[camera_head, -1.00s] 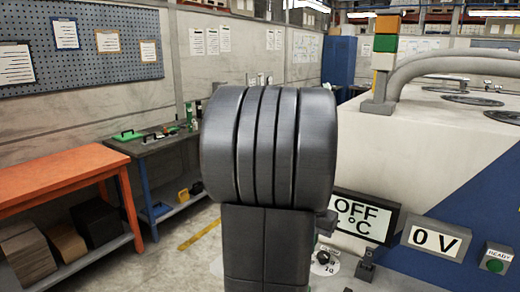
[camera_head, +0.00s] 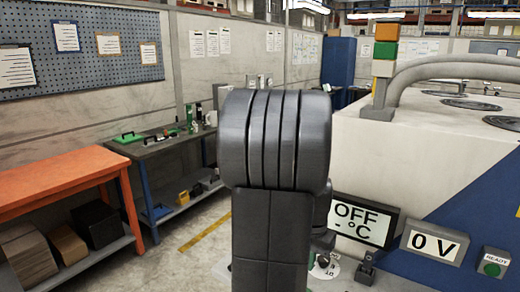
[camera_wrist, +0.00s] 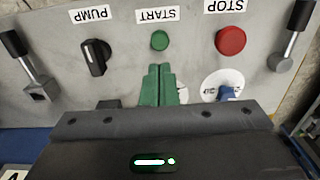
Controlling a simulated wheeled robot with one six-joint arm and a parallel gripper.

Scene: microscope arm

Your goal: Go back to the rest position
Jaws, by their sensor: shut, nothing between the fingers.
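My gripper (camera_wrist: 159,72) shows in the wrist view as two green fingers pressed together, shut and empty. It points at a grey control panel (camera_wrist: 125,32) seen upside down. The fingertips are just below the green START button (camera_wrist: 160,40) in the picture; the gap in depth is hard to tell. In the head view my dark arm joint fills the middle and my gripper is hidden.
The wrist view shows a black PUMP knob (camera_wrist: 96,56), a red STOP button (camera_wrist: 230,40), a white dial (camera_wrist: 222,84) and levers at both sides.

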